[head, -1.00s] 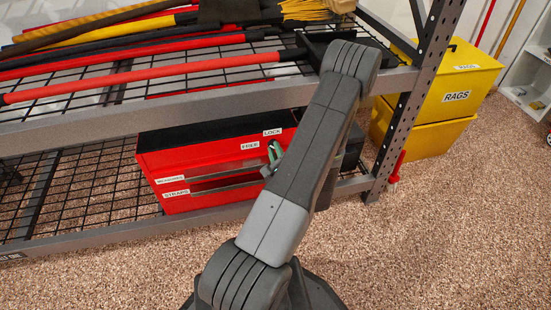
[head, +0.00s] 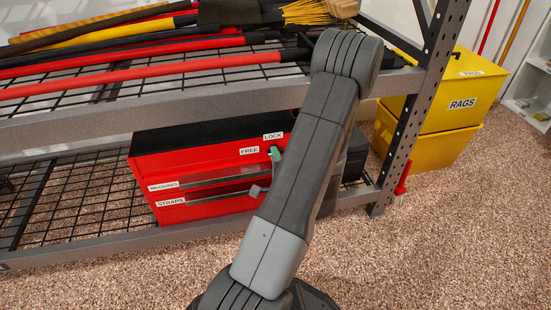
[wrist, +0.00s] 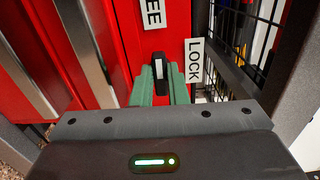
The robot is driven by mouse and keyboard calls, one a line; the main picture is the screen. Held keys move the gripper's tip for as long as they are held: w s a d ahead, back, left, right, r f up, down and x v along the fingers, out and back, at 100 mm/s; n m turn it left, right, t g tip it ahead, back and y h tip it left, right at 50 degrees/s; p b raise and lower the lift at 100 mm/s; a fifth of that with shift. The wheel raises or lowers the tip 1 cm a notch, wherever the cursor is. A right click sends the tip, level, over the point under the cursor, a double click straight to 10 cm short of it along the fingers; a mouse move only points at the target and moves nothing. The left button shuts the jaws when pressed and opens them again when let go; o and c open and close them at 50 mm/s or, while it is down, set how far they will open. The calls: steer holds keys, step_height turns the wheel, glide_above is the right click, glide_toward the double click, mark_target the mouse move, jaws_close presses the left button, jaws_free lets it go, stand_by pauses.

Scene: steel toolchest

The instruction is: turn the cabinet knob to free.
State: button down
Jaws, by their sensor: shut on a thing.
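The red cabinet (head: 215,160) with a black top stands on the lower shelf in the head view. Its front has a FREE label (head: 250,151) and a LOCK label (head: 273,136). In the wrist view the black knob (wrist: 160,68) with a pale stripe sits between the green fingers of my gripper (wrist: 160,82), which is shut on it. The knob's long side runs up the picture, roughly toward the FREE label (wrist: 152,12); the LOCK label (wrist: 194,61) is to its right. In the head view my arm hides the cabinet's right part, and the knob is hardly visible.
Drawer handles (head: 222,177) cross the cabinet front, beside MEASURES and STRAPS labels. The shelf's perforated post (head: 415,110) stands to the right, with yellow RAGS bins (head: 462,104) beyond it. Long-handled tools lie on the wire shelf above. The speckled floor in front is clear.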

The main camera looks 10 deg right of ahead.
steer(key=shift+n, duration=0.3)
steer(key=c, duration=1.4)
jaws_free()
steer(key=shift+c, duration=0.2)
steer(key=s+p, duration=0.1)
steer(key=s, duration=1.2)
steer(key=shift+s+d, duration=0.2)
steer(key=shift+s, duration=0.15)
steer(key=w, duration=0.7)
steer(key=w+b, duration=0.1)
steer(key=w, duration=0.5)
steer(key=shift+w+a, duration=0.2)
steer(key=shift+w, duration=0.2)
